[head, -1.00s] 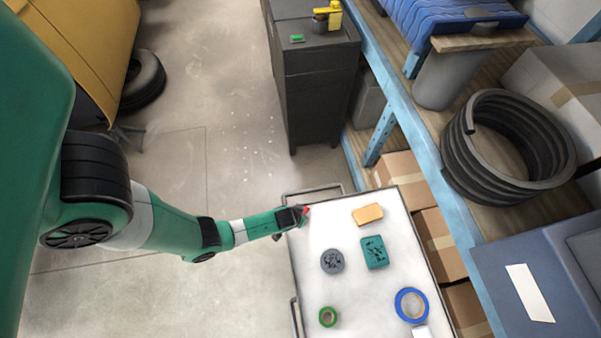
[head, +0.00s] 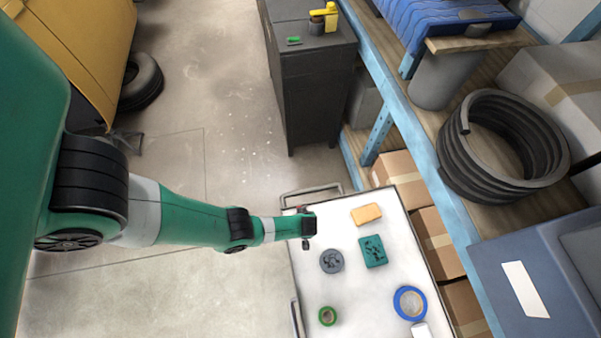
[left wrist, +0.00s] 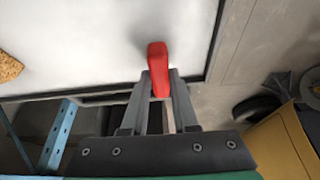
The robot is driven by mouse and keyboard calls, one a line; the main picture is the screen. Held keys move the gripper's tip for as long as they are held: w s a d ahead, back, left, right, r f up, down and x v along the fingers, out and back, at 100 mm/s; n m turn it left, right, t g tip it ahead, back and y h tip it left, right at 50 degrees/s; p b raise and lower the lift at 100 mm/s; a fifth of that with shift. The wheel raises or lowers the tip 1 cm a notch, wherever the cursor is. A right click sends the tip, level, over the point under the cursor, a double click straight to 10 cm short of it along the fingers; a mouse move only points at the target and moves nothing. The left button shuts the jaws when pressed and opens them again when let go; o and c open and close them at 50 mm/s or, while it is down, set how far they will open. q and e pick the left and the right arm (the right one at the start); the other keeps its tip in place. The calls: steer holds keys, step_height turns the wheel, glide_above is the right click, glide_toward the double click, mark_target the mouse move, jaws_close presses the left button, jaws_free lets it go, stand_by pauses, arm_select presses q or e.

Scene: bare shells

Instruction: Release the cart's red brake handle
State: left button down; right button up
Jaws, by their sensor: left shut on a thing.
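The red brake handle (left wrist: 158,68) stands at the cart's edge in the left wrist view, between the two fingers of my left gripper (left wrist: 160,82). The fingers are shut on it, and its rounded red end sticks out past them. In the head view my left gripper (head: 307,228) is at the far left corner of the white-topped cart (head: 350,297). It hides nearly all of the handle there; only a trace of red shows. My right gripper is in neither view.
A blue-framed shelf (head: 428,153) runs along the right. Open floor lies left of the cart.

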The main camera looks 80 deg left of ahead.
arm_select(q)
steer(key=shift+n, duration=0.3)
steer(key=c, duration=0.7)
jaws_free()
steer(key=p+v, duration=1.1)
steer(key=shift+w+d+r, duration=0.1)
steer(key=shift+r, duration=0.2)
